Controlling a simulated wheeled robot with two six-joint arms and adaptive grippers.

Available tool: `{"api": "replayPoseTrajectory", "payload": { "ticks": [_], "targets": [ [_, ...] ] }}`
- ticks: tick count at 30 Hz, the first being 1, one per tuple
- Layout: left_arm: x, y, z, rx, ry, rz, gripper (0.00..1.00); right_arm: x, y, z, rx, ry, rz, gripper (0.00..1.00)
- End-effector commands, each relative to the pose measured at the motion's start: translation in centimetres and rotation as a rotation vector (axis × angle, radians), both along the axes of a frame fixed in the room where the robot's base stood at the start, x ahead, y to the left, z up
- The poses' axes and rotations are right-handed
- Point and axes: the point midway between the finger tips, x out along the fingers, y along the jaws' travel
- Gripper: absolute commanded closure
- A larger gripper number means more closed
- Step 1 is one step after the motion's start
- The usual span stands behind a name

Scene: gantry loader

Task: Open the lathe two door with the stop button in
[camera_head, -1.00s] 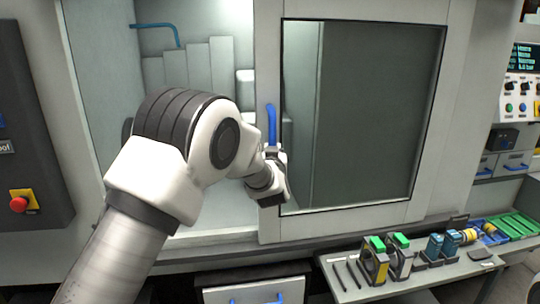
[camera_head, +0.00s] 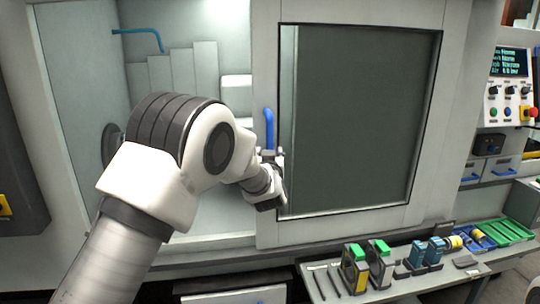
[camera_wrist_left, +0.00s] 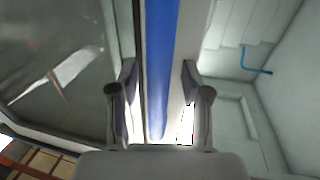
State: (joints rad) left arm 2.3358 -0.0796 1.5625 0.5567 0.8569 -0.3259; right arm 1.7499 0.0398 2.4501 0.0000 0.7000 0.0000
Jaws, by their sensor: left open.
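The lathe door (camera_head: 266,225) is a pale sliding panel with a dark window. It stands partly open, with the lit lathe interior (camera_head: 205,75) showing to its left. Its blue upright handle (camera_head: 269,128) is on the door's left edge. My left gripper (camera_head: 270,158) is at the lower part of the handle. In the left wrist view the blue handle (camera_wrist_left: 160,60) runs between the two spread fingers of my left gripper (camera_wrist_left: 158,85); I see no firm grip. A red button (camera_head: 529,112) on a yellow base sits on the right control panel; whether it is pressed in, I cannot tell.
The control panel (camera_head: 508,90) with a screen is at the right edge. A bench (camera_head: 400,283) with several tools and holders lies below the door. Green trays (camera_head: 505,231) lie at its right. A yellow plate (camera_head: 4,206) shows at the left edge.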

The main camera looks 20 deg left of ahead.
Motion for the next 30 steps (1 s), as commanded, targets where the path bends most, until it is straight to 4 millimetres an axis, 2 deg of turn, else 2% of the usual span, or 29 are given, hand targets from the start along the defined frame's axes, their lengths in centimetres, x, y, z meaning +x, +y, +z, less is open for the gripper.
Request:
{"api": "replayPoseTrajectory", "payload": {
  "ticks": [8, 11, 21, 25, 30],
  "targets": [
    [-0.4, -0.2, 0.0, 0.001, 0.0, -0.001, 0.53, 0.0, 0.0, 0.0, 0.0, 0.0, 0.0, 1.0],
    [-1.7, -0.7, 0.0, 0.002, 0.002, -0.002, 0.53, 0.0, 0.0, 0.0, 0.0, 0.0, 0.0, 1.0],
    [-9.5, -3.6, 0.0, 0.004, 0.0, -0.002, 0.53, 0.0, 0.0, 0.0, 0.0, 0.0, 0.0, 1.0],
    [-11.0, -4.1, 0.0, 0.002, 0.001, -0.001, 0.53, 0.0, 0.0, 0.0, 0.0, 0.0, 0.0, 1.0],
    [-11.3, -4.1, 0.0, -0.001, 0.0, 0.0, 0.53, 0.0, 0.0, 0.0, 0.0, 0.0, 0.0, 1.0]
  ]
}}
